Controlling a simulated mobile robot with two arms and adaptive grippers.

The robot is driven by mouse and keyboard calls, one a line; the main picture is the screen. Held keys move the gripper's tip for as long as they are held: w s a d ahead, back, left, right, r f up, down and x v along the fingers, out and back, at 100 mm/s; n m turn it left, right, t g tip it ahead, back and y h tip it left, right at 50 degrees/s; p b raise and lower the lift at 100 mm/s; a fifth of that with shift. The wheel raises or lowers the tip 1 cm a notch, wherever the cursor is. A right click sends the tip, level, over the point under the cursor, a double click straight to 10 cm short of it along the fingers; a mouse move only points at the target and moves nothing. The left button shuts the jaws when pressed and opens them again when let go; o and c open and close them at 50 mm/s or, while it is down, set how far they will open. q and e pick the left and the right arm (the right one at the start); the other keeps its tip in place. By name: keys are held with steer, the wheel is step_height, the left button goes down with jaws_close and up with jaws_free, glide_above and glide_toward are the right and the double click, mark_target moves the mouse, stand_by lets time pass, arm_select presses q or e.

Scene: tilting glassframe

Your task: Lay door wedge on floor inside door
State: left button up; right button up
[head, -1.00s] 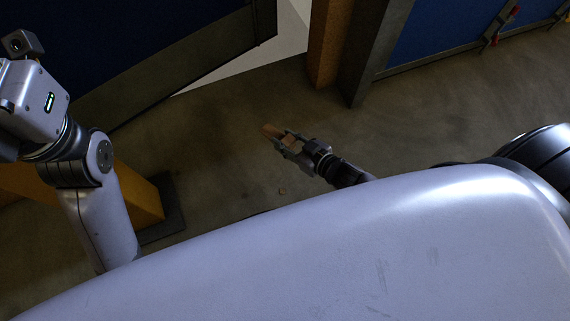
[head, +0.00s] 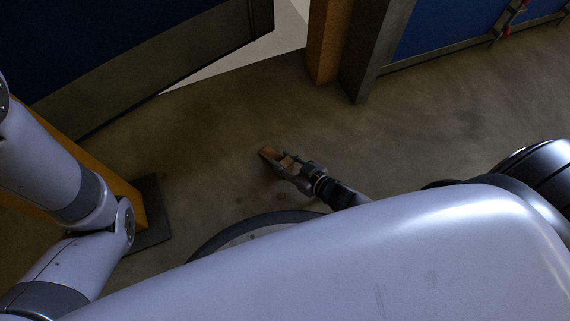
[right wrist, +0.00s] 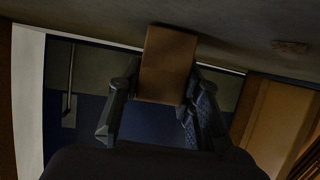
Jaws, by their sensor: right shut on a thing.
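The wooden door wedge (head: 268,153) is a small brown block low over the floor in the head view. My right gripper (head: 281,163) is shut on it, and the wedge sticks out past the fingertips. In the right wrist view the wedge (right wrist: 168,65) sits between the two fingers. I cannot tell whether it touches the floor. The blue door (head: 120,45) with a grey lower band stands at the upper left, swung open, with a light gap beside its edge. My left arm is at the left of the head view; its gripper is out of view.
An orange post (head: 325,45) and a dark grey frame post (head: 365,60) stand right of the doorway. A blue panel (head: 440,25) is at the upper right. An orange beam with a dark foot plate (head: 152,190) is at the left. The brown floor (head: 210,130) between is clear.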

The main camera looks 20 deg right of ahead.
steer(key=shift+f, duration=0.1)
steer(key=o, duration=1.2)
steer(key=shift+c, duration=0.2)
